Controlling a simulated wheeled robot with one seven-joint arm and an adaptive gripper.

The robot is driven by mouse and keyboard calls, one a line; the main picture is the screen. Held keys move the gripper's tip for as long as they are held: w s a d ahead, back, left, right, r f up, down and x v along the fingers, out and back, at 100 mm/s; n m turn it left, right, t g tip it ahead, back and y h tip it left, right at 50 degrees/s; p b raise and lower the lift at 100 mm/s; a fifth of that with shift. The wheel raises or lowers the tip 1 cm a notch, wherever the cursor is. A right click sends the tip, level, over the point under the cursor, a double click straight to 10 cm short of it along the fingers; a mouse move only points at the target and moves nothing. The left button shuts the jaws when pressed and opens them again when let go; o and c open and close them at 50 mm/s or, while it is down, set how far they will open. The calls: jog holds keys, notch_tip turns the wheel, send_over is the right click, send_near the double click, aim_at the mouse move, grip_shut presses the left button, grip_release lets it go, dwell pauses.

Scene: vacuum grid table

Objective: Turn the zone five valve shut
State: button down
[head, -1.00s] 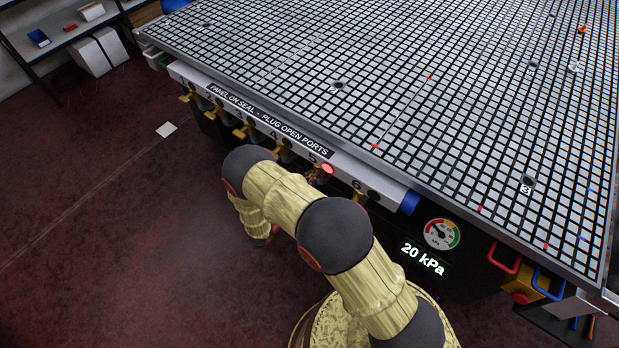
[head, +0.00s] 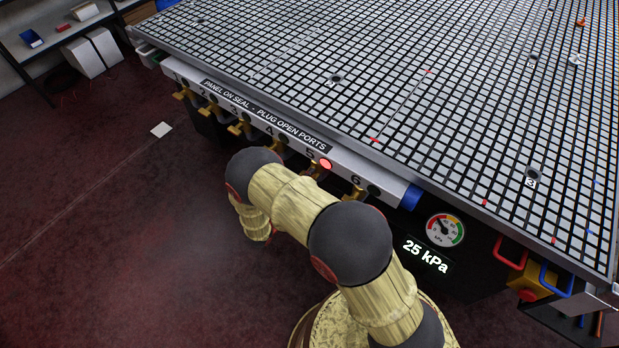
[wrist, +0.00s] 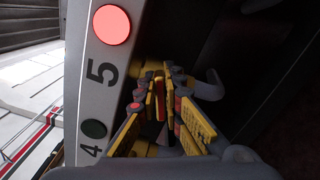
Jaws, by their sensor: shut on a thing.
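The zone five valve (head: 319,170) is a small yellow fitting under the panel rail, below the number 5 and a lit red lamp (head: 326,164). In the wrist view the red lamp (wrist: 112,25) glows beside the printed 5. My gripper (wrist: 162,88) has yellow-padded fingers closed around the valve's narrow handle, below the rail. The fingers hide most of the handle, so its exact angle is unclear. In the head view my arm hides the gripper.
The rail (head: 225,108) carries a row of similar yellow valves; valve six (head: 355,192) is close on the right. The lamp by number 4 (wrist: 94,129) is dark. A gauge (head: 444,230) and display (head: 426,254) read 25 kPa. Open floor lies left.

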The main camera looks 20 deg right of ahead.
jog(key=shift+s+f+m+b, duration=0.15)
jog(key=shift+m+b, duration=0.4)
jog(key=shift+m, duration=0.55)
jog(key=shift+w+f+m+b, duration=0.15)
jog(key=shift+m+b, duration=0.35)
jog(key=shift+m, duration=0.6)
jog(key=shift+s+f, duration=0.1)
jog(key=c, duration=1.9)
grip_release()
jog(key=v, duration=1.2)
